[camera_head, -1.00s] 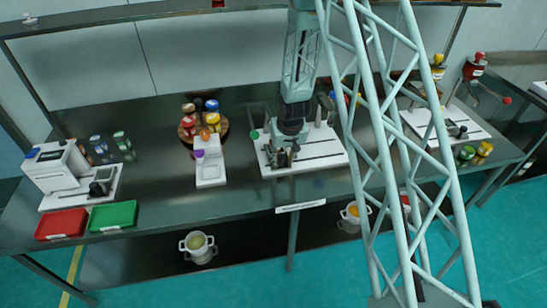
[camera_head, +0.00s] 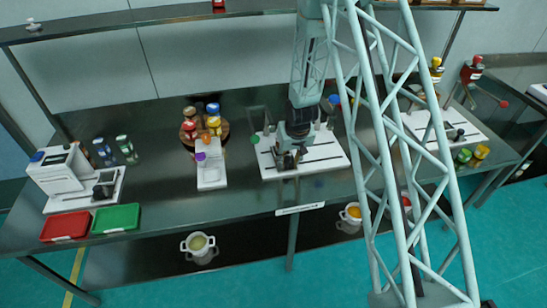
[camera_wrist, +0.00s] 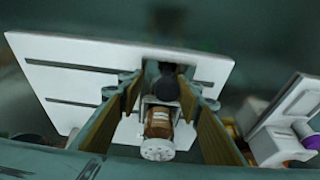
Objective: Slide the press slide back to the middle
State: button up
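In the head view a white base board (camera_head: 330,160) with dark slots stands mid-bench and carries the press. My gripper (camera_head: 287,160) is low over its left part and hides most of the press. In the wrist view my gripper (camera_wrist: 162,84) points at the board (camera_wrist: 75,55), with its two brown-padded fingers apart. Between them lie a dark round knob (camera_wrist: 167,88) and a copper-brown cylinder (camera_wrist: 158,121) with a pale ridged end. Gaps show between the fingers and these parts. I cannot tell which part is the press slide.
A white stand (camera_head: 211,177) with a purple-topped part is left of the board; a round rack of bottles (camera_head: 203,132) is behind it. A white machine (camera_head: 62,170) and red (camera_head: 66,226) and green (camera_head: 115,218) trays are at far left.

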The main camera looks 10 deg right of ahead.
jog(key=shift+d+r, duration=0.1)
jog(key=shift+d+p, duration=2.85)
jog(key=shift+d, duration=1.1)
jog(key=shift+s, duration=0.1)
jog(key=o, duration=1.2)
jog(key=p+v, duration=0.4)
jog(key=v, duration=0.4)
jog(key=shift+r, duration=0.35)
jog(key=shift+s, duration=0.15)
